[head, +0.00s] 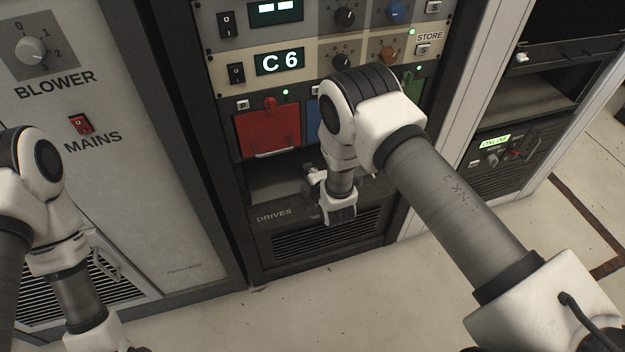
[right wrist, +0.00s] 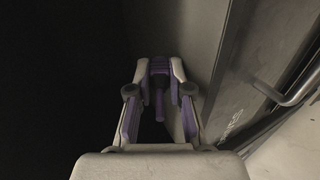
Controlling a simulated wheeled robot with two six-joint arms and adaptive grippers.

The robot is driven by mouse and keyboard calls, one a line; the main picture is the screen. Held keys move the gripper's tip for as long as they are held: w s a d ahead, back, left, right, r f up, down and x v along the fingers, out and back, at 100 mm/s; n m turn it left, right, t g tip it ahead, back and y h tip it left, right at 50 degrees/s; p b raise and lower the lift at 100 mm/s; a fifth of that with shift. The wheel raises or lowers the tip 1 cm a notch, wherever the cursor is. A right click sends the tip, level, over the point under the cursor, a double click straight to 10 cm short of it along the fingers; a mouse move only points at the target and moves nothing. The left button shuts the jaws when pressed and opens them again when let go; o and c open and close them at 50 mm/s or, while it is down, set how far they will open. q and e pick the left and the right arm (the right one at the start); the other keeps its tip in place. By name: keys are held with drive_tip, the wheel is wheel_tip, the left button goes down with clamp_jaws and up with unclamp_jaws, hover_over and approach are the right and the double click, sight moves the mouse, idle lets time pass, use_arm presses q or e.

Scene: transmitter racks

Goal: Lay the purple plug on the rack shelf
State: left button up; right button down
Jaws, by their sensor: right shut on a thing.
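In the right wrist view, the purple plug (right wrist: 159,104) sits between the fingers of my right gripper (right wrist: 160,90), which is shut on it. In the head view my right gripper (head: 318,183) is at the front of the open rack bay, below the red drawer and above the panel marked DRIVES. The plug cannot be made out there. The rack shelf (head: 268,188) is the bare grey floor of that bay, partly hidden by my right arm. I cannot tell whether the plug touches it. My left arm enters at the left; its gripper fingers are out of frame.
The red drawer (head: 268,130) with a bar handle hangs over the bay. The vented DRIVES panel (head: 335,232) is below. The dark rack side post (head: 222,190) bounds the bay at left. A grey BLOWER cabinet (head: 110,180) stands left; another rack with an open bay (head: 520,105) stands right.

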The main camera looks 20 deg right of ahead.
drive_tip(key=c, duration=1)
unclamp_jaws()
drive_tip(key=v, duration=1.2)
